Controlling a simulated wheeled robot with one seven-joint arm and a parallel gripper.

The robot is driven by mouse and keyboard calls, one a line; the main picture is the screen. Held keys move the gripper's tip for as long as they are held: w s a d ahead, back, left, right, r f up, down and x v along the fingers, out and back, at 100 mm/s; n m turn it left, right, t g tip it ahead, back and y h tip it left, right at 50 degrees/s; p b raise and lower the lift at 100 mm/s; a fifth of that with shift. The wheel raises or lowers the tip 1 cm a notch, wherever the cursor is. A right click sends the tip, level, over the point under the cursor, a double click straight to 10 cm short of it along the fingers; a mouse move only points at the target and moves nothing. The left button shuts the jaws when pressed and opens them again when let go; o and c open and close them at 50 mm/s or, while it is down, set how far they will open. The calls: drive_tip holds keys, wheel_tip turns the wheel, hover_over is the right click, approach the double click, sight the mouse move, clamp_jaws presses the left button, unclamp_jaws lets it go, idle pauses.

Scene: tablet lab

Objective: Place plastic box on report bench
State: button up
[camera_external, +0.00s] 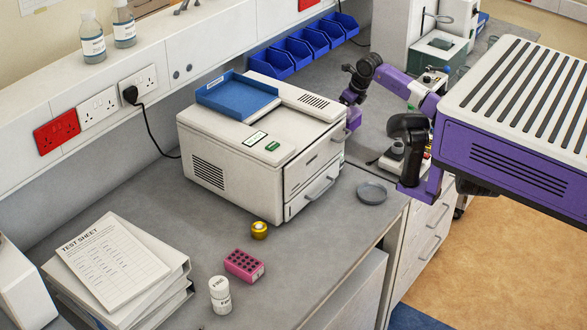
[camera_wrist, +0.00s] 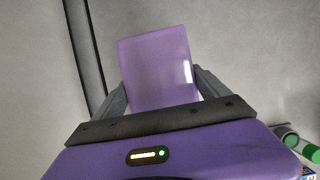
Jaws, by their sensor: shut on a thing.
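A purple plastic box (camera_wrist: 157,62) is held between the two grey fingers of my gripper (camera_wrist: 160,84) in the wrist view. The fingers are shut on its sides. In the external view my gripper (camera_external: 350,97) is at the right rear side of a white machine, partly hidden by it. A small purple piece there, probably the box (camera_external: 353,119), shows just below the gripper. The grey bench (camera_external: 190,262) with a test sheet on binders, likely the report bench, fills the front left; my gripper is beyond the machine from that area.
The white machine (camera_external: 230,167) with a blue tray (camera_external: 237,95) stands between. A pink rack (camera_external: 244,265), white bottle (camera_external: 220,295), yellow-topped item (camera_external: 259,230) and grey dish (camera_external: 372,193) are on the bench. Bare bench lies between binders and machine.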

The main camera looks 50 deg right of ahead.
drive_tip(key=shift+f, duration=1.7)
drive_tip(key=shift+f, duration=0.15)
drive_tip(key=o, duration=1.4)
drive_tip(key=shift+c, duration=0.2)
drive_tip(key=v, duration=1.2)
drive_tip(key=shift+w, duration=0.1)
